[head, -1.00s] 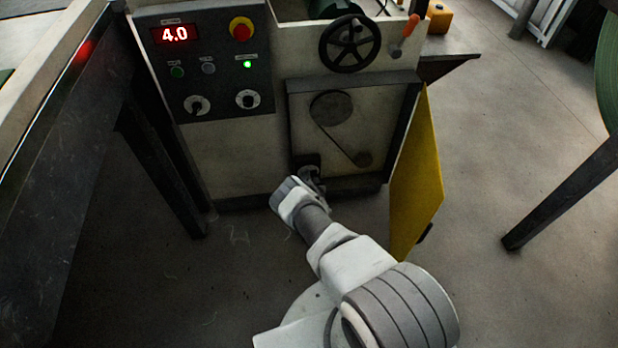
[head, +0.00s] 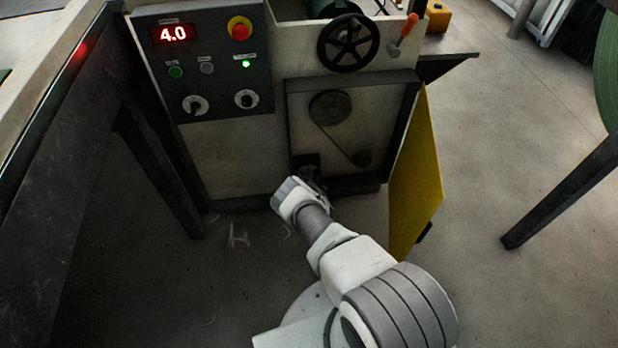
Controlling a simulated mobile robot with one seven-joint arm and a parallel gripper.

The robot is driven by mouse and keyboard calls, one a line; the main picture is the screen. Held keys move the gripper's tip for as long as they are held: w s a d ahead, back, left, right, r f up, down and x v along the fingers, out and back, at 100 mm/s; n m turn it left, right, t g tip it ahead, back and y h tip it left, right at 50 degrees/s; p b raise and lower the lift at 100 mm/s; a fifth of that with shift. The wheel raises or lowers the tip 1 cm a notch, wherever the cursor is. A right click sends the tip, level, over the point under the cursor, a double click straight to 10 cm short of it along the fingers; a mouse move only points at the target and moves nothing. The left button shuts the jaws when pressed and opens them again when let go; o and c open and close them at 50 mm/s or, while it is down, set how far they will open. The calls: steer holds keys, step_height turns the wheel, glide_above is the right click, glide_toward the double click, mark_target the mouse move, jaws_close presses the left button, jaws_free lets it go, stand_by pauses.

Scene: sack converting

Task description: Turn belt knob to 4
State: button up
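The control panel (head: 217,88) is on the machine's front at upper left. Two round knobs with pale dials sit low on it, a left knob (head: 195,105) and a right knob (head: 246,99). I cannot read their labels or scales, so I cannot tell which is the belt knob. A red display (head: 173,33) above reads 4.0. My gripper (head: 308,174) is low in front of the machine, below and to the right of both knobs and apart from them. Its fingers are small and dark against the machine, and their opening cannot be made out.
A red stop button (head: 239,28) and a lit green lamp (head: 246,64) are on the panel. A black handwheel (head: 348,43) and an orange-tipped lever (head: 403,34) are at upper right. A yellow door (head: 415,178) hangs open right of my arm. A dark frame (head: 55,190) stands left.

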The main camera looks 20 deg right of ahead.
steer(key=shift+s+a+r+p, duration=0.1)
steer(key=shift+s+r+p, duration=0.25)
steer(key=shift+s+p, duration=0.2)
steer(key=p+v, duration=0.7)
steer(key=v, duration=0.9)
steer(key=shift+s+p, duration=0.15)
steer(key=shift+p, duration=0.15)
steer(key=shift+f, duration=0.1)
